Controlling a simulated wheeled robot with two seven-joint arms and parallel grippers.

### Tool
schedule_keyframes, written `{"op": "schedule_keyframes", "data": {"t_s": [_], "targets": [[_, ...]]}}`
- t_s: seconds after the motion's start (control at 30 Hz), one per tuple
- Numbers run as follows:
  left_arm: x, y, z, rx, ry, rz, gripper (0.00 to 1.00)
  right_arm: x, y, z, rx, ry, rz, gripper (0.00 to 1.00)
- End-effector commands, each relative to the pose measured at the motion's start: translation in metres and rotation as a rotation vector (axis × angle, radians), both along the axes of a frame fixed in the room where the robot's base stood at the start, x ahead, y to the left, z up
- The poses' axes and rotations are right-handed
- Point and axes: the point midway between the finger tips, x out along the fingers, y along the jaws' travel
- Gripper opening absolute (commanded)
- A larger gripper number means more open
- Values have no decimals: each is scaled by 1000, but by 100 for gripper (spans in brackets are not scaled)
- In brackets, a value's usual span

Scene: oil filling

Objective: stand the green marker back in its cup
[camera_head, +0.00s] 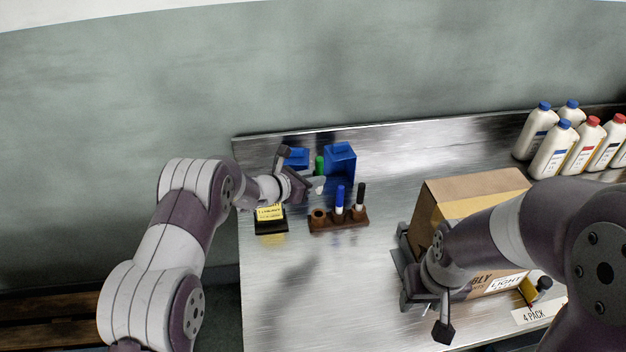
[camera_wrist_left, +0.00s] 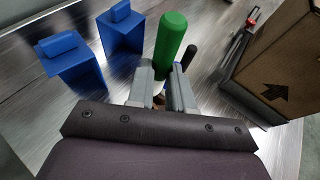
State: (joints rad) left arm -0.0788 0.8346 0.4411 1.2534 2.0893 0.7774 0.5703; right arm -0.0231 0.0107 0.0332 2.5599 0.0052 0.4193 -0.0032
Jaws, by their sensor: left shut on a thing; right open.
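The green marker (camera_head: 319,165) stands roughly upright between the fingers of my left gripper (camera_head: 314,184). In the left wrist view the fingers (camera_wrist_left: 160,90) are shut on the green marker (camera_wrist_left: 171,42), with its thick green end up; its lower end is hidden. A brown holder (camera_head: 338,224) has three cups in a row. The left cup (camera_head: 318,215) is empty; a blue marker (camera_head: 339,198) stands in the middle one and a black marker (camera_head: 361,196) in the right one. The held marker is behind the holder's left part. My right gripper (camera_head: 424,298) is open beside the cardboard box.
Two blue containers (camera_head: 340,158) (camera_head: 297,157) stand behind the holder. A yellow-and-black box (camera_head: 270,217) lies left of it. The cardboard box (camera_head: 475,190) stands at right. Several white bottles (camera_head: 553,150) stand at far right. The metal table (camera_head: 310,290) is clear in front of the holder.

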Motion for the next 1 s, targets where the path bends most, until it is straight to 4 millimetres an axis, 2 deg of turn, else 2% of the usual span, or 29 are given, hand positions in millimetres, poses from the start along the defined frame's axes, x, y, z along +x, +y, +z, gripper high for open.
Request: {"op": "schedule_keyframes", "data": {"t_s": [0.6,1.0], "targets": [[0,0,-60,-1,1,-1,0,0,0,-27,0,0,0,51],[0,0,-96,0,0,0,0,0,0,-67,0,1,0,51]]}}
